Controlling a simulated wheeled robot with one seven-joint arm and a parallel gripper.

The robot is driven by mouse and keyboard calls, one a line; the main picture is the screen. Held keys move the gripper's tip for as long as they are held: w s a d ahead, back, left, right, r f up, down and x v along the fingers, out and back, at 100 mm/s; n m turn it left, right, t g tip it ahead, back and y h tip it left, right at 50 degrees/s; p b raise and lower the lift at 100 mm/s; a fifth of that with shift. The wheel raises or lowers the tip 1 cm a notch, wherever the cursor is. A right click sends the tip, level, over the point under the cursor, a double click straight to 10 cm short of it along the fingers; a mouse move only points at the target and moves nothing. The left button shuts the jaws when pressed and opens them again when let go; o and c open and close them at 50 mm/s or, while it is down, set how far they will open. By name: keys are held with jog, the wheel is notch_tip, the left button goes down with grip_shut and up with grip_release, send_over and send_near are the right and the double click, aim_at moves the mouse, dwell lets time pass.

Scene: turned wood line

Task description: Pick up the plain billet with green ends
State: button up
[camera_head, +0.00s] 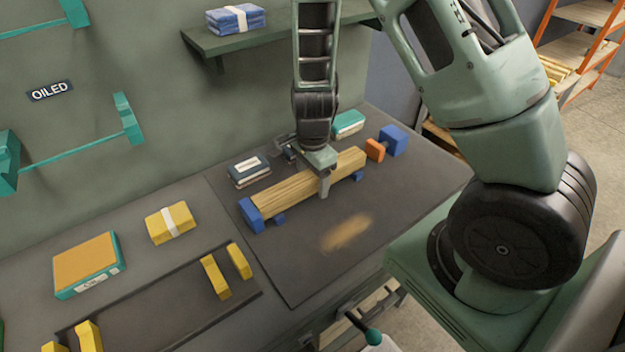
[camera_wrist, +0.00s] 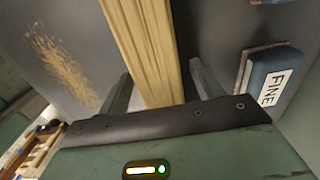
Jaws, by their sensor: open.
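A long pale wooden billet (camera_head: 292,192) lies on a blue holder (camera_head: 252,215) on the dark mat. No green shows on its ends in either view, and its far end is partly hidden. My gripper (camera_head: 318,182) is over the billet, right of its middle, with one finger down its near side. In the wrist view my gripper (camera_wrist: 160,88) is open, one finger on each side of the billet (camera_wrist: 145,40). I cannot tell whether the fingers touch the wood.
A blue block with an orange piece (camera_head: 375,150) stands beyond the billet's right end. A dark labelled block (camera_head: 249,171) sits behind the billet; the wrist view shows a block marked FINE (camera_wrist: 270,80). Yellow rests (camera_head: 215,278) stand on a dark board at left.

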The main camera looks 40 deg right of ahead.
jog(key=shift+r, duration=0.1)
jog(key=c, duration=1.3)
